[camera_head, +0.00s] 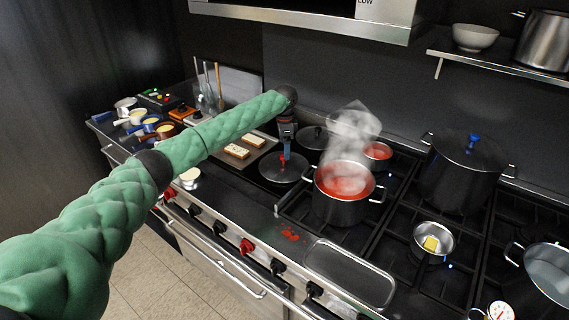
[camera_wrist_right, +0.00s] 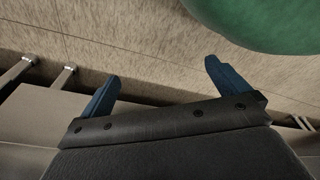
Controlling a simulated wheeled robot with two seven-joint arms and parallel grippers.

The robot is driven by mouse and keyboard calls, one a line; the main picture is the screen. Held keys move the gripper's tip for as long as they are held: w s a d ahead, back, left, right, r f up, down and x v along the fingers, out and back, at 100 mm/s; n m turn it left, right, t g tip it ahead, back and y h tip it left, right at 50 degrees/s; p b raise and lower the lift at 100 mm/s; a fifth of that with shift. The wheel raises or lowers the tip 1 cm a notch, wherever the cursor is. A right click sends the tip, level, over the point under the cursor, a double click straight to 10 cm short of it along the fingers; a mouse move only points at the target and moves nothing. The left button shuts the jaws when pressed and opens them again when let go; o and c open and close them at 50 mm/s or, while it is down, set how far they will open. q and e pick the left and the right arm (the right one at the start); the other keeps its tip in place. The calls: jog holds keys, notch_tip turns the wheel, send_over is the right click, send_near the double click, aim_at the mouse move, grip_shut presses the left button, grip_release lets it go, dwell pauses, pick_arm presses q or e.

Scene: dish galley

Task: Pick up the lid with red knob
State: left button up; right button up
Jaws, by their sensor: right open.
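The lid with the red knob (camera_head: 284,174) lies flat and dark on the stove's left part, just left of the steaming pot. My left gripper (camera_head: 286,155) points down over it, with blue fingers at the red knob. From this angle I cannot tell whether they touch or hold the knob, and the left wrist partly hides the view from above. My right gripper (camera_wrist_right: 160,80) shows only in the right wrist view, with its blue fingers wide apart and nothing between them.
A pot of red liquid (camera_head: 342,193) steams right beside the lid. Another dark lid (camera_head: 312,135) lies behind. A large pot (camera_head: 460,180) has a blue-knobbed lid. A small pan (camera_head: 433,241) and an empty tray (camera_head: 349,274) are nearer. A board with bread (camera_head: 262,147) is left.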

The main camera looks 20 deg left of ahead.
aim_at(284, 162)
pick_arm(q)
jog(key=shift+f, duration=0.5)
jog(key=shift+w+f+p, duration=0.1)
jog(key=shift+f+p, duration=0.2)
jog(key=shift+p, duration=0.2)
jog(key=shift+f+p, duration=0.35)
jog(key=f+p, duration=0.2)
jog(key=f, duration=0.1)
jog(key=shift+s+a, duration=0.1)
jog(key=shift+s, duration=0.1)
jog(key=shift+f, duration=0.5)
jog(key=shift+s, duration=0.1)
grip_shut()
pick_arm(e)
jog(key=s+d+f, duration=0.2)
jog(key=s, duration=0.7)
jog(key=shift+s+g, duration=0.35)
jog(key=shift+g, duration=0.05)
